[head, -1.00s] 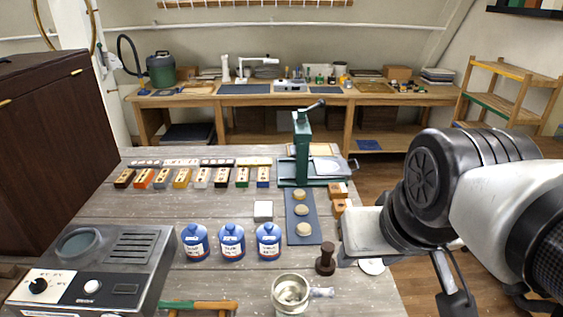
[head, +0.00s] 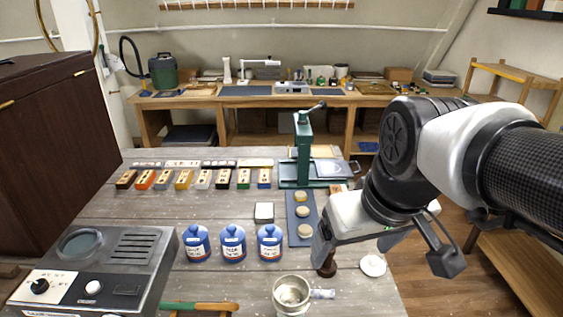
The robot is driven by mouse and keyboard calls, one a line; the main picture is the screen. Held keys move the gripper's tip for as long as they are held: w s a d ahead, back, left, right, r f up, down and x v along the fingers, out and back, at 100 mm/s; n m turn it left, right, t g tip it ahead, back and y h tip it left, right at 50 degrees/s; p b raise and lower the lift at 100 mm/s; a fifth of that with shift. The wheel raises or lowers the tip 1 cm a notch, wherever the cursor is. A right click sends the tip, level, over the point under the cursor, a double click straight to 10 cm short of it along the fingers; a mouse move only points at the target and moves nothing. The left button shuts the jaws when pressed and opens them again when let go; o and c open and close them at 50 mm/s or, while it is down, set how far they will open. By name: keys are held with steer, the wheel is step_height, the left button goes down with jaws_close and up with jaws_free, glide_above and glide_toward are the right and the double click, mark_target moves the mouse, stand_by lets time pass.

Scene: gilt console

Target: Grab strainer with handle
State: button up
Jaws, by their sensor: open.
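The strainer with handle (head: 291,293) is a round metal cup at the bottom centre of the head view, near the table's front. Its short, pale handle (head: 323,294) points right. My gripper (head: 354,249) is open and empty, above the table to the upper right of the strainer and apart from it. One finger partly hides a dark brown knobbed stamp (head: 328,268) behind the strainer's handle.
Blue bottles (head: 233,243) stand left of the strainer. A white round disc (head: 373,265) lies to its right. A green press (head: 303,150), a blue mat (head: 300,211) with round pieces and a grey machine (head: 100,270) share the table (head: 215,284).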

steer(key=w+a+f+n+g, duration=0.4)
steer(key=w+a+f+n, duration=0.2)
steer(key=w+a+n, duration=0.15)
glide_above(293, 298)
steer(key=shift+h, duration=0.3)
step_height(293, 298, down, 12)
steer(key=shift+w+d+f+b, duration=0.1)
steer(key=shift+w+d+b, duration=0.05)
steer(key=shift+b, duration=0.2)
steer(key=shift+f, duration=2.65)
steer(key=c, duration=1)
